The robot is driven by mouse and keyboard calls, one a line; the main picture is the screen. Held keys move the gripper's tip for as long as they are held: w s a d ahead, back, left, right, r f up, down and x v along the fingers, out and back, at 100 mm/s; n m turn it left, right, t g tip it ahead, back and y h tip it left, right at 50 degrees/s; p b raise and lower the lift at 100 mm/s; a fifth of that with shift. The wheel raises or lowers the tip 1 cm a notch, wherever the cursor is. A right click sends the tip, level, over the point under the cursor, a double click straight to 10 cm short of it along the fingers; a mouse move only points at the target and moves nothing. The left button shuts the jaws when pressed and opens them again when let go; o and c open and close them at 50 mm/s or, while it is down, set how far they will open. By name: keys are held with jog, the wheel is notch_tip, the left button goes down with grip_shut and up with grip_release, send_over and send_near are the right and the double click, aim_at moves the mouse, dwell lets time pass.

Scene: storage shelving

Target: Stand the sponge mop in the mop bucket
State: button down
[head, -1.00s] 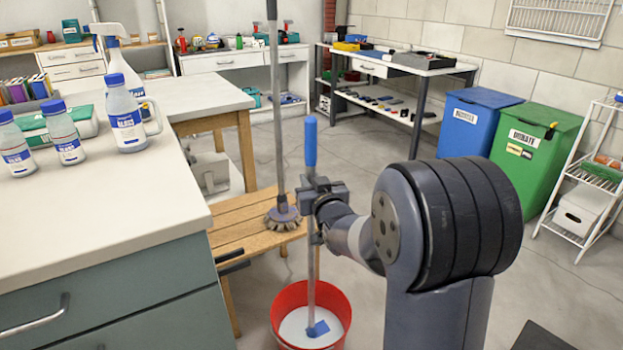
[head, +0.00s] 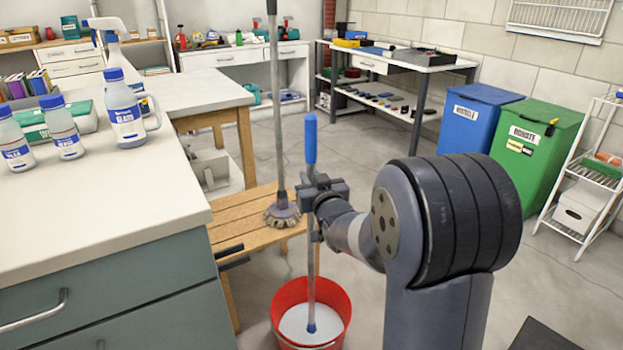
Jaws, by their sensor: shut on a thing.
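The sponge mop (head: 311,260) has a thin grey pole and a blue grip at its top. It stands nearly upright, with its lower end inside the rim of the red mop bucket (head: 345,296). Only a small blue patch shows where the pole meets the pale surface inside the bucket; the rest of the sponge head is hidden. My gripper (head: 312,192) is shut around the pole just below the blue grip. The bucket stands on the floor to the right of the teal cabinet.
A counter (head: 150,190) with several bottles is at left. Blue (head: 462,130) and green (head: 540,155) bins stand at back right.

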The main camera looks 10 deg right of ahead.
jog(key=shift+f+b, duration=0.4)
jog(key=shift+f, duration=0.05)
dwell(0.4)
jog(key=c, duration=1.2)
grip_release()
jog(key=shift+s, duration=0.15)
jog(key=s, duration=0.3)
jog(key=s+p, duration=0.1)
jog(key=s, duration=0.3)
jog(key=s+d+p, duration=0.1)
jog(key=s, duration=0.2)
jog(key=shift+s+r, duration=0.2)
jog(key=shift+s, duration=0.05)
